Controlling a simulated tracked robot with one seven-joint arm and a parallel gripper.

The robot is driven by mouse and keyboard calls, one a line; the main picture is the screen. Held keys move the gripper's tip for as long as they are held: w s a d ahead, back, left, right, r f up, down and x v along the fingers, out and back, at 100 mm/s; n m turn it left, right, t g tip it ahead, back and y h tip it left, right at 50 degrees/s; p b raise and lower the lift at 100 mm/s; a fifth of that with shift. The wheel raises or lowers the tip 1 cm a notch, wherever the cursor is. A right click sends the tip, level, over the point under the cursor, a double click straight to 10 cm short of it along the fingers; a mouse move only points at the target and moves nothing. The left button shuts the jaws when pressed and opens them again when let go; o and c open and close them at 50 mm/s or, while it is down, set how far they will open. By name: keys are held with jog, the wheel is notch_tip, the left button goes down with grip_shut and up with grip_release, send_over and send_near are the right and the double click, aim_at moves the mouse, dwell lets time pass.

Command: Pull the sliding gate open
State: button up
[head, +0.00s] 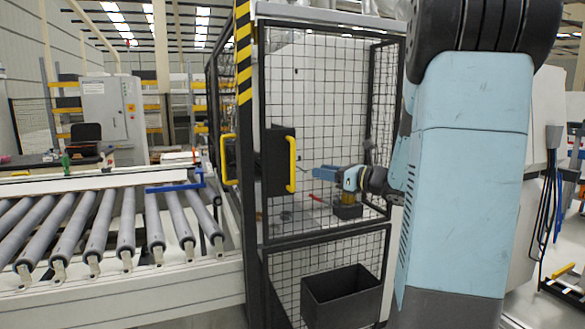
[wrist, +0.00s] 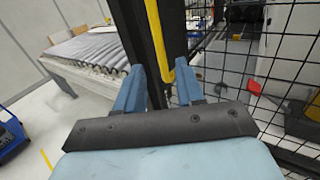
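The sliding gate (head: 320,110) is a black-framed wire mesh panel, and its mesh also shows in the wrist view (wrist: 255,75). A yellow handle (head: 291,163) stands upright on a dark plate at its left side. Another yellow handle (head: 229,158) is further left, by the striped post. My gripper (head: 318,173) is just right of the nearer handle in the head view. In the wrist view, my gripper's blue fingers (wrist: 160,82) are apart. A yellow handle (wrist: 157,40) passes ahead of the gap between them; contact cannot be told.
A roller conveyor (head: 110,225) runs along the left. A black open bin (head: 342,295) is at the lower part of the mesh. A yellow-and-black striped post (head: 243,55) stands left of the gate. A red object (wrist: 285,110) shows beyond the mesh.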

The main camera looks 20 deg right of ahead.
send_over(293, 186)
jog(key=shift+w+d, duration=0.15)
jog(key=shift+w, duration=0.3)
grip_shut()
dwell(0.3)
